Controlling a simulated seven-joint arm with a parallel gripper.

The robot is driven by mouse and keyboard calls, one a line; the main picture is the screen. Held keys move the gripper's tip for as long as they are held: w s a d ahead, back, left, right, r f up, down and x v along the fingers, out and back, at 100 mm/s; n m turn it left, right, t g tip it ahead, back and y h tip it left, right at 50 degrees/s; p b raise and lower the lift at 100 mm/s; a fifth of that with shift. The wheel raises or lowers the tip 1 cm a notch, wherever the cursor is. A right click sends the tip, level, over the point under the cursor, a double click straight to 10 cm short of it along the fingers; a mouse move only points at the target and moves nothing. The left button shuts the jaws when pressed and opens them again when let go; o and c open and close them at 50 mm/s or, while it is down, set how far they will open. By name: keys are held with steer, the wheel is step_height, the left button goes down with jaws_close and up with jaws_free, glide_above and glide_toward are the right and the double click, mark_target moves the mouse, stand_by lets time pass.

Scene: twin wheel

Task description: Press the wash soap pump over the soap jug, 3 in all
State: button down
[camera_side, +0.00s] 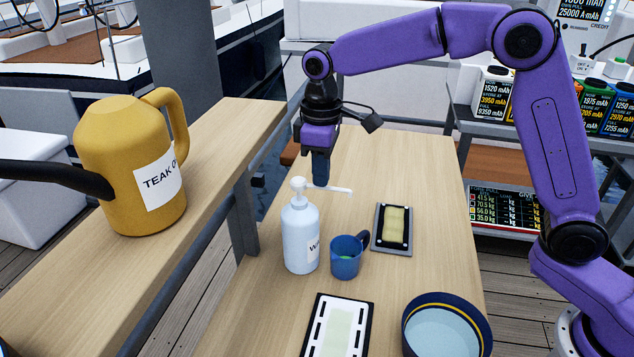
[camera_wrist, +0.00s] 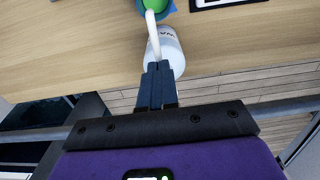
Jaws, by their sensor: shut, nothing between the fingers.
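The wash soap pump (camera_side: 300,238) is a pale blue bottle with a white pump head, standing upright on the wooden table. Its long white nozzle points right in the side view. In the wrist view the bottle (camera_wrist: 172,52) shows just beyond my fingertips, with the nozzle reaching over a green patch in the jug. The soap jug (camera_side: 346,264) is a small blue cup with green inside, right beside the bottle. My gripper (camera_side: 320,184) is shut and empty, pointing down at the pump head; its fingers (camera_wrist: 158,70) hide part of the head. I cannot tell whether they touch it.
A sponge on a dark tray (camera_side: 378,247) lies right of the jug. A black-edged white tray (camera_side: 314,335) and a dark blue round tub (camera_side: 410,325) are nearer the front. A yellow teak oil jug (camera_side: 115,190) stands on the raised shelf at left. The table's far end is clear.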

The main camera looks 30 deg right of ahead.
steer(key=shift+f, duration=0.1)
steer(key=shift+f, duration=0.8)
steer(key=shift+r, duration=0.9)
step_height(320, 180, up, 7)
stand_by(0.5)
